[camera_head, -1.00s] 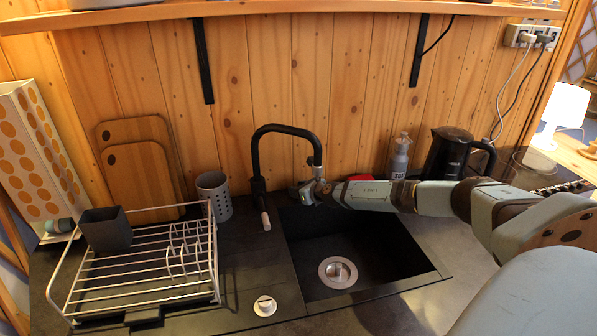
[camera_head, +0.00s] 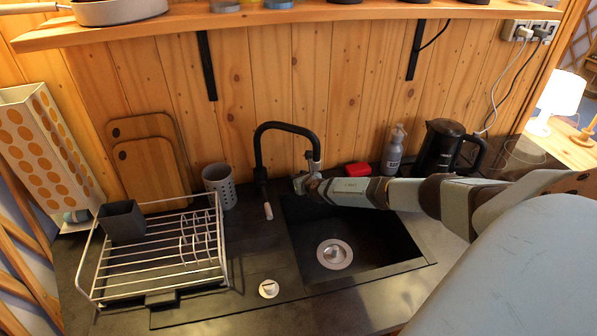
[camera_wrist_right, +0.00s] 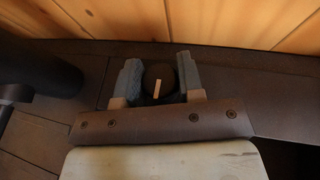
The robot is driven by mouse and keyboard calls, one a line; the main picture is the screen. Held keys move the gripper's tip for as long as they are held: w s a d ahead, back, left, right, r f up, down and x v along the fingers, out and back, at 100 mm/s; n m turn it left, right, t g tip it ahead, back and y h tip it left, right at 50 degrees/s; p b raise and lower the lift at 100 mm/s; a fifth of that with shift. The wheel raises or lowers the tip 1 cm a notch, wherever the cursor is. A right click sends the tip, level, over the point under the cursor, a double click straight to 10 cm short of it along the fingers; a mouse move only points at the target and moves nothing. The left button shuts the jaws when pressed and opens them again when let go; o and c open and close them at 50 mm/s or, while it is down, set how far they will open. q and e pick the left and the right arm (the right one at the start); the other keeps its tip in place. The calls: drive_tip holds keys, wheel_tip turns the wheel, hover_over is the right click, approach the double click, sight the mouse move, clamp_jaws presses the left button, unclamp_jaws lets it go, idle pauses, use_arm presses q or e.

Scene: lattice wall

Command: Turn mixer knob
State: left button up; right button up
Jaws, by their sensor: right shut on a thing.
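The mixer knob (camera_wrist_right: 159,78) is a dark round knob with a pale line on top, seen in the right wrist view. It stands on the dark counter near the wooden wall. My right gripper (camera_wrist_right: 160,80) is shut on it, one blue-grey finger on each side. In the head view my right gripper (camera_head: 302,184) is just right of the black faucet (camera_head: 257,158), behind the sink; I cannot make out the knob there. A dark cylinder, likely the faucet base, shows at the left of the wrist view (camera_wrist_right: 45,85). My left gripper is not in view.
The black sink (camera_head: 385,240) lies below my right forearm. A wire dish rack (camera_head: 150,268) and a perforated cup (camera_head: 219,186) are to the left. A red item (camera_head: 357,169), a soap bottle (camera_head: 394,152) and a kettle (camera_head: 440,147) stand behind the arm. A shelf (camera_head: 300,14) runs above.

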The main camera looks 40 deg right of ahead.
drive_tip(key=o, duration=0.9)
drive_tip(key=shift+s+r, duration=0.15)
drive_tip(key=shift+s, duration=0.15)
drive_tip(key=v, duration=1.3)
drive_tip(key=shift+s+a, duration=0.1)
